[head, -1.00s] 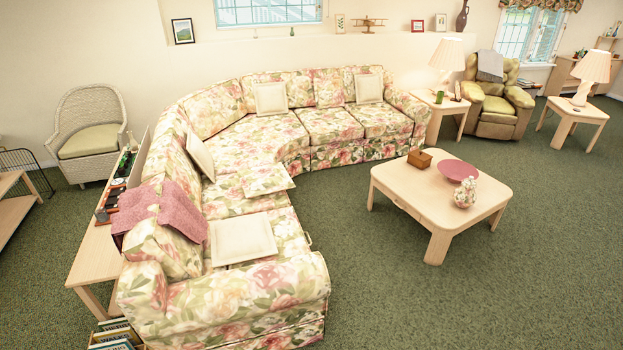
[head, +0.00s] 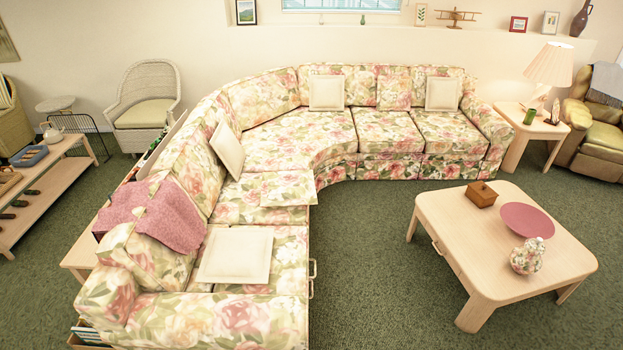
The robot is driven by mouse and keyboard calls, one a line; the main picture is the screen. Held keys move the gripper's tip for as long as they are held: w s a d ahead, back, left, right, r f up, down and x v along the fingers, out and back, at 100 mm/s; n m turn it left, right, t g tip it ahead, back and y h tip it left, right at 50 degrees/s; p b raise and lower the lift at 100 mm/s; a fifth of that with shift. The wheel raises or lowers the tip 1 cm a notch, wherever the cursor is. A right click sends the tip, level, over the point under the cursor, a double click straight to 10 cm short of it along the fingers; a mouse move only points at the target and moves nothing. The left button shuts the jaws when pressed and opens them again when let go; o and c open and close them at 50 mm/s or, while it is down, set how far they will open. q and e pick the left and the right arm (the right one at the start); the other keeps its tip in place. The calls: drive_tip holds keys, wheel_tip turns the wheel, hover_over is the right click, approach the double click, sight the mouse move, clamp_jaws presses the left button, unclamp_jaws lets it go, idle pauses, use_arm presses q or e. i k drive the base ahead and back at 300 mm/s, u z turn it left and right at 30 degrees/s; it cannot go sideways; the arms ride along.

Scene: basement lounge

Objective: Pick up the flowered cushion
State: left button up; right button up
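A flowered cushion (head: 288,188) lies flat on the left run of the flowered corner sofa (head: 285,140), its pattern blending with the seat. A second flowered cushion (head: 394,93) leans upright against the sofa's back section, between two cream cushions. Neither of my grippers shows in the head view.
Cream cushions lie on the near seat (head: 236,254) and lean on the left backrest (head: 227,150). A pink throw (head: 160,222) hangs over the backrest. A coffee table (head: 470,228) stands right, with a bowl (head: 526,219), box and vase. Green carpet (head: 365,275) between is clear.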

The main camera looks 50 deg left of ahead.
sight(278, 189)
drive_tip(key=i, duration=2.05)
drive_tip(key=u, duration=1.85)
drive_tip(key=i, duration=1.9)
drive_tip(key=u, duration=0.65)
